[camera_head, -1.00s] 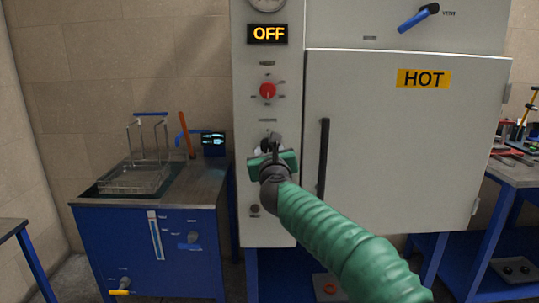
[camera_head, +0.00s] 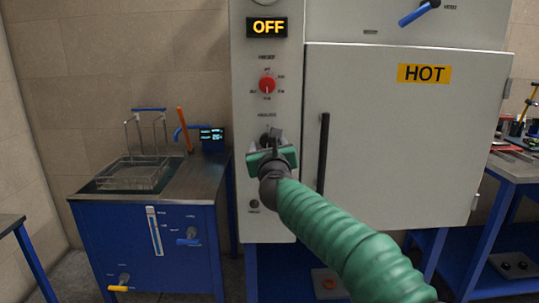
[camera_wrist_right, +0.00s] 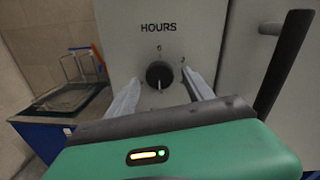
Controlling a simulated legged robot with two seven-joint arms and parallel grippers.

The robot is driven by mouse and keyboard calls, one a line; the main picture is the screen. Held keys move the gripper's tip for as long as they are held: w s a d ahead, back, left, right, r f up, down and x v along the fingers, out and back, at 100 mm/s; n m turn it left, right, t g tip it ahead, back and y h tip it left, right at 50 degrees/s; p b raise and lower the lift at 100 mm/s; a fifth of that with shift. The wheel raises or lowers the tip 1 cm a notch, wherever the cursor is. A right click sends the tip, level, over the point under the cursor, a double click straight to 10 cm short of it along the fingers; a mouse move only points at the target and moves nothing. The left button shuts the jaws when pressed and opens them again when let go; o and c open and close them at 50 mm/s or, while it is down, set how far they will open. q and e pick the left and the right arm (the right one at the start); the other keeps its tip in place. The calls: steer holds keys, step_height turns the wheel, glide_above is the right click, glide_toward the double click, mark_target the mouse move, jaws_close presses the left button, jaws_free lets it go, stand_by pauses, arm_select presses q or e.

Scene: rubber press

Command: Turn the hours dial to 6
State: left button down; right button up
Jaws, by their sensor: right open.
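The hours dial (camera_wrist_right: 160,75) is a black round knob on the pale panel, under the word HOURS, in the right wrist view. In the head view my right gripper (camera_head: 270,138) is in front of the panel and hides most of the dial. My left gripper is not in view.
A red knob (camera_head: 267,84) sits above the dial, under a display (camera_head: 267,27) reading OFF. To the right are a dark vertical handle (camera_head: 323,155) and the oven door (camera_head: 400,150) with a HOT label. A blue bench (camera_head: 150,240) with a wire basket stands left.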

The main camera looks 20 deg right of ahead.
steer(key=b+v, duration=0.1)
steer(key=v, duration=1.5)
steer(key=shift+s, duration=0.1)
